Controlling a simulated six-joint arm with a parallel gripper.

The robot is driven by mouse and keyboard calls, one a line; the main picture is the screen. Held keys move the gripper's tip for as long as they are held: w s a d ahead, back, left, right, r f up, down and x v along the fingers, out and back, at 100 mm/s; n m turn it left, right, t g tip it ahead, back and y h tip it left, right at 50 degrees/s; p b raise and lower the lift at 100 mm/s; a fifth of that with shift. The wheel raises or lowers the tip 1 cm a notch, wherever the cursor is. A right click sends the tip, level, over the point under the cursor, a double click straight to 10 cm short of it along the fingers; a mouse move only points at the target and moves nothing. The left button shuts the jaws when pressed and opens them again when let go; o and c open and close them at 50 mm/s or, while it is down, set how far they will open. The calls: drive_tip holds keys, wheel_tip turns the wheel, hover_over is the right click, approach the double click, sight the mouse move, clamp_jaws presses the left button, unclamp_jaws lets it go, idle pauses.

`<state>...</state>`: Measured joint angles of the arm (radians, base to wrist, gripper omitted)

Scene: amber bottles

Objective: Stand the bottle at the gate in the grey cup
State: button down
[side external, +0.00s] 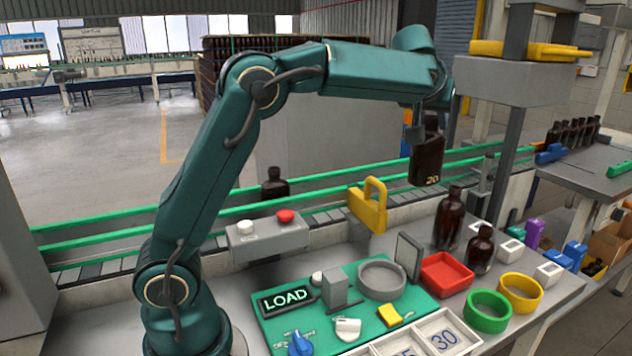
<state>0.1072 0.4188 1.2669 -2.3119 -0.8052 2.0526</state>
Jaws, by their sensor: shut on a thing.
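My gripper (424,130) is shut on a dark amber bottle (427,163) marked "20". The bottle hangs roughly upright in the air, above the conveyor side of the bench. The grey cup (381,280), a low round ring, sits on the green mat, below and to the left of the held bottle. The cup appears empty. The yellow gate (370,207) stands at the conveyor's near edge, left of the held bottle. Another dark bottle (274,186) stands on the conveyor left of the gate. The gripper's fingers are partly hidden by the wrist and the bottle.
An upright grey plate (408,257) stands just right of the cup. A red tray (447,275), a green ring (488,310) and a yellow ring (520,292) lie further right. Two brown bottles (449,218) (481,250) stand behind them. A grey block (334,288) stands left of the cup.

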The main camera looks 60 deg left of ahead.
drive_tip(key=shift+r, duration=0.65)
drive_tip(key=shift+s+f+n+y, duration=0.25)
drive_tip(key=shift+s+n+y, duration=0.05)
drive_tip(key=shift+s, duration=0.6)
drive_tip(key=s+a+n+g+y, duration=0.2)
drive_tip(key=s+n+g, duration=0.2)
drive_tip(key=s, duration=0.5)
drive_tip(key=s+a+n+g+y, duration=0.2)
drive_tip(key=s+n+g, duration=0.15)
drive_tip(key=s, duration=0.55)
drive_tip(key=w+d+f, duration=0.3)
drive_tip(key=d+f, duration=0.2)
drive_tip(key=f, duration=0.3)
drive_tip(key=w+d+f, duration=0.4)
drive_tip(key=f, duration=0.3)
drive_tip(key=shift+w+d+f+n, duration=0.15)
drive_tip(key=shift+d+f+n, duration=0.2)
drive_tip(key=shift+n, duration=0.1)
drive_tip(key=shift+t, duration=0.25)
drive_tip(key=c, duration=0.6)
unclamp_jaws()
drive_tip(key=shift+f, duration=0.15)
